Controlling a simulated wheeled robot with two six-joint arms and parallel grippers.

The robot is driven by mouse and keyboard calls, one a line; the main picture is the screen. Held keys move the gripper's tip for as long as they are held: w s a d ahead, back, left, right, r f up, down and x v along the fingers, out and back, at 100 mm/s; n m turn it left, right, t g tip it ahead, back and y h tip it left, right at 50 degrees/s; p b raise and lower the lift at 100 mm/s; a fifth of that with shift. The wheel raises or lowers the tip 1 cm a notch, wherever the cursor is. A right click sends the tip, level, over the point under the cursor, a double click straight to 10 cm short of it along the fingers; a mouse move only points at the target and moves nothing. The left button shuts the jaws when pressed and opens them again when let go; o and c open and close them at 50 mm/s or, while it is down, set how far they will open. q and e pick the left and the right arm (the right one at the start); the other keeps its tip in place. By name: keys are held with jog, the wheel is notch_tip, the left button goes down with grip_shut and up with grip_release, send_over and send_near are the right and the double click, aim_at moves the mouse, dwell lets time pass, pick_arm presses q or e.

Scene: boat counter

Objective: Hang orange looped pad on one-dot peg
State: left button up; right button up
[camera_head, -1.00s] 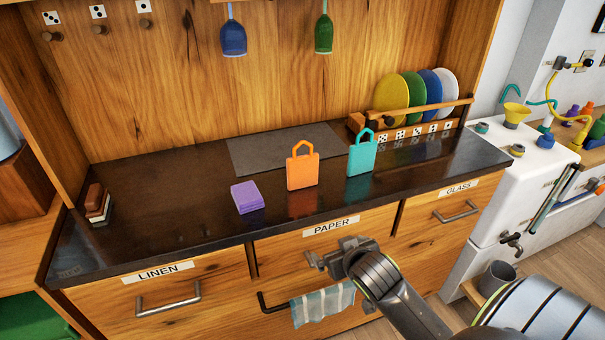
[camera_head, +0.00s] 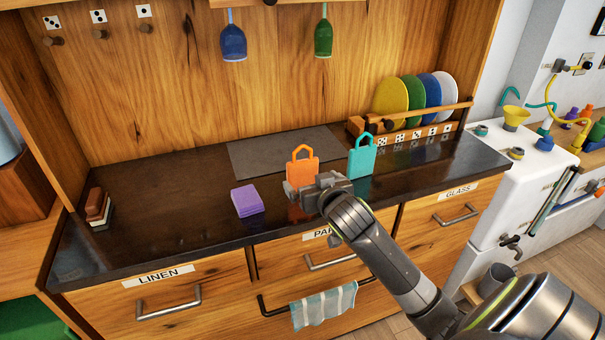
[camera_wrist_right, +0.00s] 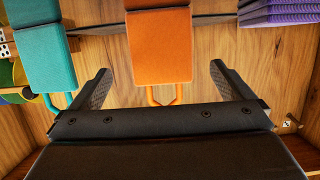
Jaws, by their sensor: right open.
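The orange looped pad (camera_head: 301,170) stands upright on the dark counter, its loop at the top. My right gripper (camera_head: 292,190) is in front of its lower part, open, hiding some of it. In the right wrist view the orange pad (camera_wrist_right: 159,50) appears loop-down, lined up between the two spread fingers (camera_wrist_right: 163,88); I cannot tell whether they touch it. The one-dot peg (camera_head: 145,31) is the rightmost of three wooden pegs on the back panel at upper left, below a one-dot plate (camera_head: 144,11), and is bare. My left gripper is not in view.
A teal looped pad (camera_head: 362,158) stands just right of the orange one. A purple stack (camera_head: 247,201) lies to the left. A plate rack (camera_head: 420,123) is at back right. Blue (camera_head: 233,43) and green (camera_head: 323,38) glasses hang above. The counter's left middle is clear.

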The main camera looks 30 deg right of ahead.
aim_at(304, 174)
jog(key=shift+p+x, duration=0.5)
jog(key=shift+x, duration=3.05)
jog(key=c, duration=1)
